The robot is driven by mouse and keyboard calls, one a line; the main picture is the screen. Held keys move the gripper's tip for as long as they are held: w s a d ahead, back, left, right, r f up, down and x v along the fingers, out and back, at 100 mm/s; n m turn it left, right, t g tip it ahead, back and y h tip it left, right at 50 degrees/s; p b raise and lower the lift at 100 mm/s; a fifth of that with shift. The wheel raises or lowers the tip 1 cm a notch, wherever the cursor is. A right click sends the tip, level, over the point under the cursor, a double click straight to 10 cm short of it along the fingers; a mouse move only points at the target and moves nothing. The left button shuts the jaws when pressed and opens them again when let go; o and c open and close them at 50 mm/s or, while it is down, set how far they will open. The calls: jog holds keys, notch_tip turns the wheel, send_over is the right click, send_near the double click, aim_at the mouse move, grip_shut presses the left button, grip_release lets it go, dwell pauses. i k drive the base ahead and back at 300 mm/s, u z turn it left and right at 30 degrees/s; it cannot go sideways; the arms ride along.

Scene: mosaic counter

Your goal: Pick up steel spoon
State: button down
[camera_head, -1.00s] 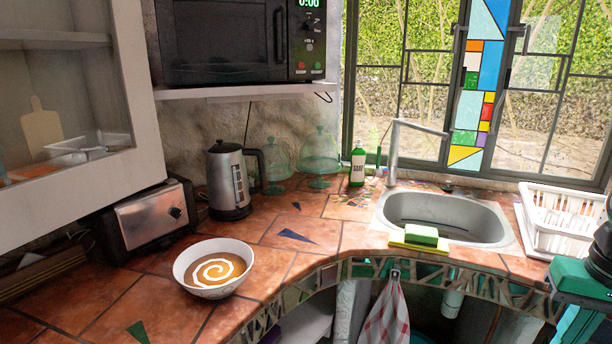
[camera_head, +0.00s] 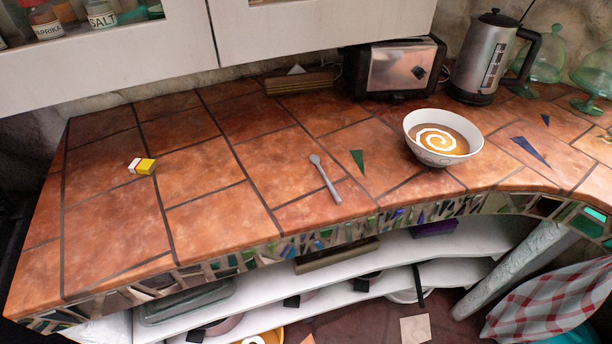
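The steel spoon (camera_head: 325,179) lies on the terracotta-tiled counter (camera_head: 215,185), near its front edge and left of the soup bowl. It is grey, with its small bowl end toward the back left and its handle end toward the front right. Nothing covers it. My gripper is not in view.
A white bowl of orange soup (camera_head: 443,138) stands right of the spoon. A small yellow, white and red box (camera_head: 142,166) lies at the left. A toaster (camera_head: 394,69) and a kettle (camera_head: 483,58) stand at the back. The counter around the spoon is mostly clear.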

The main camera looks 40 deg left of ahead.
aim_at(315, 159)
jog(key=u, duration=1.5)
